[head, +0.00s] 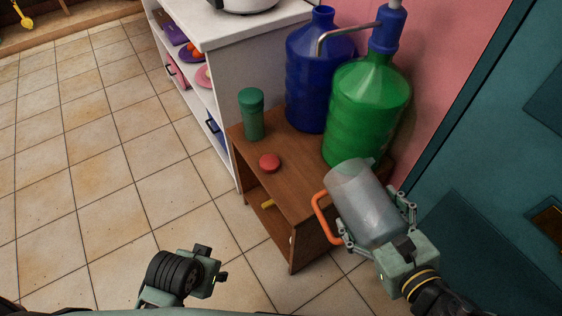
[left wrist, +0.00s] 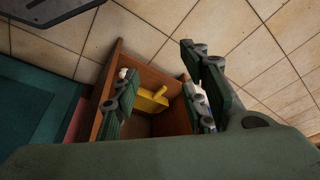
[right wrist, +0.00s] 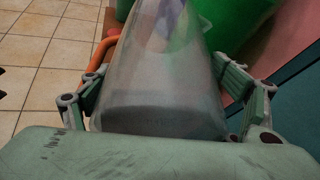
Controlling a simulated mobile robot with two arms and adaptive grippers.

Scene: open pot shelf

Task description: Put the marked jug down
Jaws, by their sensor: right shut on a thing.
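The jug (head: 366,205) is translucent grey with an orange handle (head: 322,218) on its left side. I cannot make out a mark on it. My right gripper (head: 378,218) is shut around its body, one finger on each side, and holds it tilted. In the head view it overlaps the front right of the brown wooden cabinet top (head: 290,180); I cannot tell whether it touches. In the right wrist view the jug (right wrist: 160,100) fills the space between the fingers. My left gripper (left wrist: 162,85) is open and empty, facing the cabinet's open compartment.
A white shelf (head: 252,50) adjoins. Tiled floor (head: 120,150) is free at left.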

